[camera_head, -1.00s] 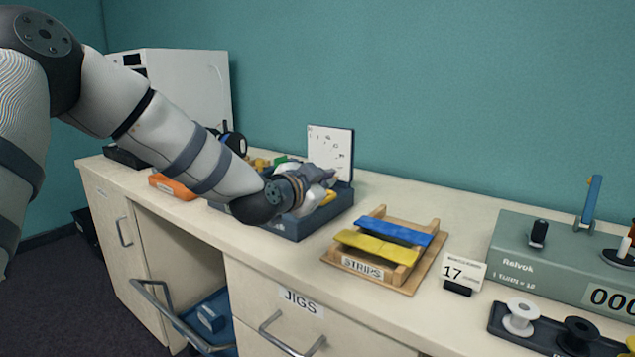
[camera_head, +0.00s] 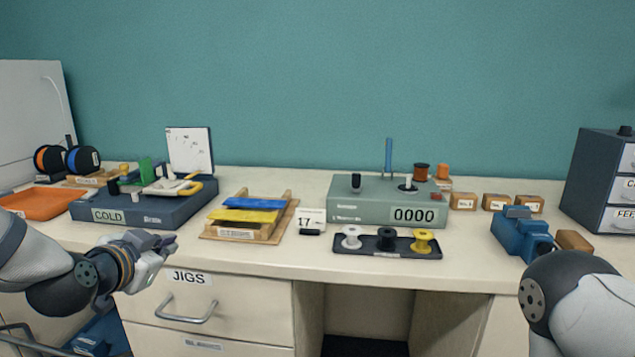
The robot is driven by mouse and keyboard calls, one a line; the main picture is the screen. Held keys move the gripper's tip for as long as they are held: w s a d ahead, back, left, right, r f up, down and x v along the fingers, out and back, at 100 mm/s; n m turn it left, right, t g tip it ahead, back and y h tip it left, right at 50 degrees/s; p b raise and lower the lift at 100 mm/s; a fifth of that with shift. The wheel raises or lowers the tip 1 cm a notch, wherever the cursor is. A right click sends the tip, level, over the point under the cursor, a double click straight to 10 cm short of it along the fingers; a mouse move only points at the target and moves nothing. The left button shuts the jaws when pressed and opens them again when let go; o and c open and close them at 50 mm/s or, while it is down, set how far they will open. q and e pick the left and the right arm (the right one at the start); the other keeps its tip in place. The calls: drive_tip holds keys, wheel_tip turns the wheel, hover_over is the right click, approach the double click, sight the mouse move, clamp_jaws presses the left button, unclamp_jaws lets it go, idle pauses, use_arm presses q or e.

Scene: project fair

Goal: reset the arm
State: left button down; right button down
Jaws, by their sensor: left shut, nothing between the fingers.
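My left gripper (camera_head: 158,248) is shut and empty. It hangs in front of the counter's front edge at the left, below the dark blue box labelled COLD (camera_head: 143,207) and above the JIGS drawer (camera_head: 227,307). My left arm comes in from the left edge. At the lower right a rounded link of my right arm shows; the right gripper is not in view.
The counter (camera_head: 310,258) holds a wooden strip rack (camera_head: 267,236), a number card (camera_head: 311,216), a grey-green winder (camera_head: 345,213) reading 0000, a spool tray (camera_head: 345,249), a blue vise-like tool (camera_head: 522,235) and small boxes. An orange tray (camera_head: 40,201) lies at left.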

use_arm(q)
drive_tip(key=s+d+f+n+g, duration=0.1)
drive_tip(key=s+d+f+g, duration=0.1)
drive_tip(key=s+f, duration=0.45)
drive_tip(key=s+d+f+n+g, duration=0.1)
drive_tip(key=s+f+g, duration=0.25)
drive_tip(key=f, duration=0.55)
drive_tip(key=s+d+f+n+g, duration=0.1)
drive_tip(key=s+d+f+g, duration=0.1)
drive_tip(key=s+f, duration=0.5)
drive_tip(key=s+f+n+g, duration=0.1)
drive_tip(key=s+f+g, duration=0.3)
drive_tip(key=s, duration=0.9)
drive_tip(key=s+f+n+g, duration=0.2)
drive_tip(key=s+f, duration=0.4)
drive_tip(key=s, duration=0.7)
drive_tip(key=shift+s+n+g, duration=0.15)
drive_tip(key=shift+n+g, duration=0.15)
drive_tip(key=shift+g, duration=0.55)
drive_tip(key=c, duration=2.3)
unclamp_jaws()
